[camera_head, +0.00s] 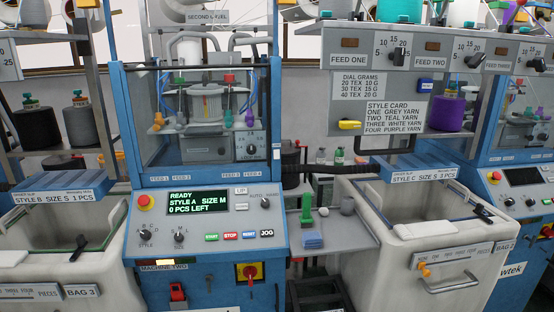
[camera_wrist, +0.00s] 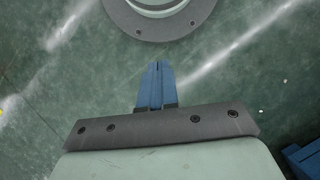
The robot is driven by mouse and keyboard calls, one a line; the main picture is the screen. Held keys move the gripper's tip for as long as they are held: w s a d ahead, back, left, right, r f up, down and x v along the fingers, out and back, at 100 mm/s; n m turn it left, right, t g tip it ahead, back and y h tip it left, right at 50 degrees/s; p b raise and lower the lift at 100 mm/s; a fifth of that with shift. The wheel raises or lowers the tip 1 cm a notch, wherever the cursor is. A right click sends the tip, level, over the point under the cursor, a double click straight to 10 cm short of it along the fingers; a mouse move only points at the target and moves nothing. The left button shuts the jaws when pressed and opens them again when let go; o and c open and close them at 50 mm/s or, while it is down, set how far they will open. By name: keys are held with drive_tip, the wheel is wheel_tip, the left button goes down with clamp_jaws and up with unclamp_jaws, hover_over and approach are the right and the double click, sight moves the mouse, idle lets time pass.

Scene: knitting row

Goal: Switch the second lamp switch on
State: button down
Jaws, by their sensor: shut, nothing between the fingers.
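My gripper (camera_wrist: 156,66) shows in the wrist view, its two blue fingers shut together with nothing between them. It hangs over a green floor, with no switch near it. The gripper does not show in the head view. In the head view, the middle blue machine has a control panel (camera_head: 212,220) with knobs, buttons and a lit green text display (camera_head: 197,203). I cannot pick out any switch labelled as a lamp switch; several small labels are too small to read.
A red emergency button (camera_head: 144,201) sits left of the display. A yellow and red rotary switch (camera_head: 249,272) is lower on the machine. White bins (camera_head: 88,275) stand either side. A shelf (camera_head: 345,238) holds small items. In the wrist view, a grey ring (camera_wrist: 197,30) lies beyond the fingers.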

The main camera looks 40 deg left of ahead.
drive_tip(key=w+a+r+n+t, duration=0.2)
drive_tip(key=w+a+r, duration=0.25)
drive_tip(key=a, duration=0.35)
drive_tip(key=w+a+r+n+t, duration=0.1)
drive_tip(key=w+a+r, duration=0.2)
drive_tip(key=w+a, duration=0.3)
drive_tip(key=w+a+r+n+t, duration=0.2)
drive_tip(key=w+a+r, duration=0.2)
drive_tip(key=a, duration=0.5)
drive_tip(key=w+a+r+n+t+y, duration=0.1)
drive_tip(key=w+a+r+n+t, duration=0.15)
drive_tip(key=a+r, duration=0.85)
drive_tip(key=w+a+r+n+t+y, duration=0.1)
drive_tip(key=w+a+r+t, duration=0.25)
drive_tip(key=a+r, duration=0.7)
drive_tip(key=w+a+r+n+t, duration=0.4)
drive_tip(key=a+r+n, duration=0.2)
drive_tip(key=r, duration=0.6)
drive_tip(key=w+a+r+n+t, duration=0.4)
drive_tip(key=a+r+n, duration=0.1)
drive_tip(key=r, duration=0.8)
drive_tip(key=w+a+r+n+t, duration=0.4)
drive_tip(key=a+r+n, duration=0.2)
drive_tip(key=r, duration=0.7)
drive_tip(key=shift+w+a+r+n+h, duration=0.15)
drive_tip(key=shift+w+a+n+h, duration=0.2)
drive_tip(key=shift+n, duration=0.4)
